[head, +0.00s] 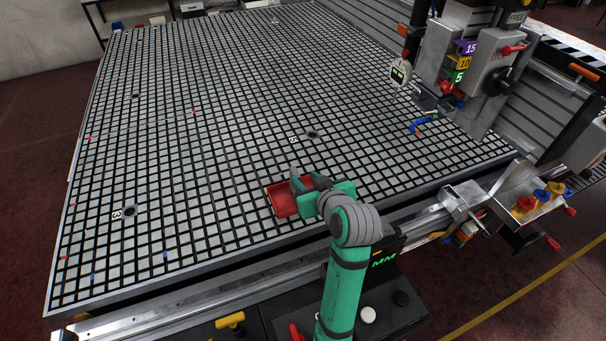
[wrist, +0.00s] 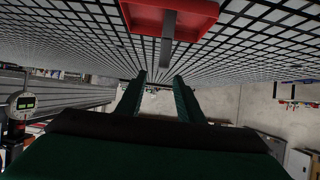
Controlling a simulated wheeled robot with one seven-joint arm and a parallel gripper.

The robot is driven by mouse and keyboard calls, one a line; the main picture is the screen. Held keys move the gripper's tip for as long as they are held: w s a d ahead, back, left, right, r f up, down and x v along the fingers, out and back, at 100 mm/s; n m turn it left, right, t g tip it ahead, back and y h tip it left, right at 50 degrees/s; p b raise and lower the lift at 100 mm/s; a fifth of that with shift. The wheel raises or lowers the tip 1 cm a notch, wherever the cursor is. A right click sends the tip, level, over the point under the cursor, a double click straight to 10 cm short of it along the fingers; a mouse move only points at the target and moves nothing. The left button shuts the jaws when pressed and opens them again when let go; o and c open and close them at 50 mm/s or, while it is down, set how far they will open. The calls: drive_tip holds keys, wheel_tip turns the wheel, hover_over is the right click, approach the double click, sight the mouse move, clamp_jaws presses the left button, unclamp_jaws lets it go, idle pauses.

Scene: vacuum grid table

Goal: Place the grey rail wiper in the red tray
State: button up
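The red tray (head: 283,203) sits on the grid table near its front edge; it also shows at the top of the wrist view (wrist: 140,17). The grey rail wiper (wrist: 168,42) appears as a narrow grey bar over the tray, its end reaching past the tray's rim in that picture. In the head view a small grey upright piece (head: 294,172), probably the wiper, shows at the tray's far side.
The grid table (head: 190,150) is mostly clear to the left and back. A machine column with a dial gauge (head: 400,73) and a blue-handled part (head: 418,124) stand at the right. A metal bin with coloured knobs (head: 535,197) is at the front right.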

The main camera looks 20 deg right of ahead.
drive_tip(key=s+a+f+m+t+h, duration=0.1)
drive_tip(key=s+a+f, duration=0.4)
drive_tip(key=s+f, duration=0.25)
drive_tip(key=s+a+f+m+h, duration=0.1)
drive_tip(key=s+a+f+m, duration=0.1)
drive_tip(key=s+a+f, duration=0.5)
drive_tip(key=s+a+n+t, duration=0.1)
drive_tip(key=s+a, duration=0.2)
drive_tip(key=s, duration=0.9)
drive_tip(key=s+a+n+t+y, duration=0.1)
drive_tip(key=s+a, duration=0.3)
drive_tip(key=s, duration=0.7)
drive_tip(key=shift+s+a+r+n+y, duration=0.15)
drive_tip(key=shift+s+r+n+y, duration=0.1)
drive_tip(key=shift+s+n+y, duration=0.1)
drive_tip(key=shift+s, duration=0.2)
